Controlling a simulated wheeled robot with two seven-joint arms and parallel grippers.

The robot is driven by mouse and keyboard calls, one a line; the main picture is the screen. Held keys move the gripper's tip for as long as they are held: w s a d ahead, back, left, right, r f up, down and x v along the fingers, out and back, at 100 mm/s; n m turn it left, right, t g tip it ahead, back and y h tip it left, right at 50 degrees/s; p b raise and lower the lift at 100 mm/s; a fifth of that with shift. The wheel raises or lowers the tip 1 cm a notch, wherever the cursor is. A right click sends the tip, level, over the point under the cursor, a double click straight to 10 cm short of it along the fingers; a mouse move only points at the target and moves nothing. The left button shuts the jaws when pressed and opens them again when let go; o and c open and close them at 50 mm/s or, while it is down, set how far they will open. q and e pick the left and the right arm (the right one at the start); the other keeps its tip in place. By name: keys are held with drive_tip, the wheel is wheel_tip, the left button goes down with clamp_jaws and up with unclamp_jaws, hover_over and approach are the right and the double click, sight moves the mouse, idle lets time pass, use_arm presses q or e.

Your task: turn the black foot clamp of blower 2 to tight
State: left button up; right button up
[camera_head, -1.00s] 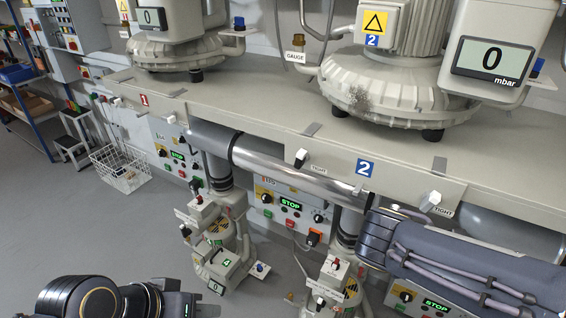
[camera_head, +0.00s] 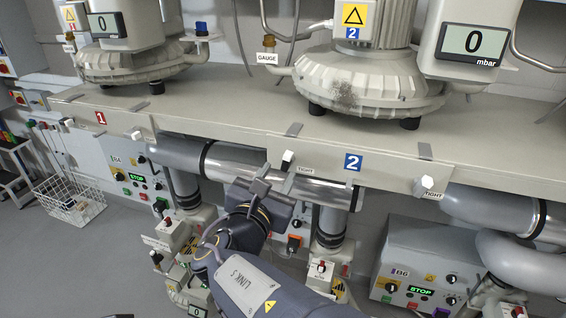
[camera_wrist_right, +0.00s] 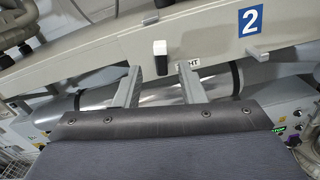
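Blower 2 (camera_head: 375,82) stands on the grey bench. My right gripper (camera_head: 279,172) is just below the first lever. In the wrist view its two fingers (camera_wrist_right: 158,72) are apart, with the lever ahead between their tips; contact cannot be told.
The bench front panel (camera_head: 220,147) runs just above my right gripper. A shiny pipe (camera_head: 325,190) passes behind and below it. Control boxes (camera_head: 425,265) and valve units (camera_head: 330,268) stand lower down. Blower 1 (camera_head: 130,62) is at the left.

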sight(285, 163)
drive_tip(key=x, duration=0.5)
drive_tip(key=shift+d, duration=0.1)
drive_tip(key=shift+s, duration=0.1)
drive_tip(key=shift+c, duration=0.2)
clamp_jaws()
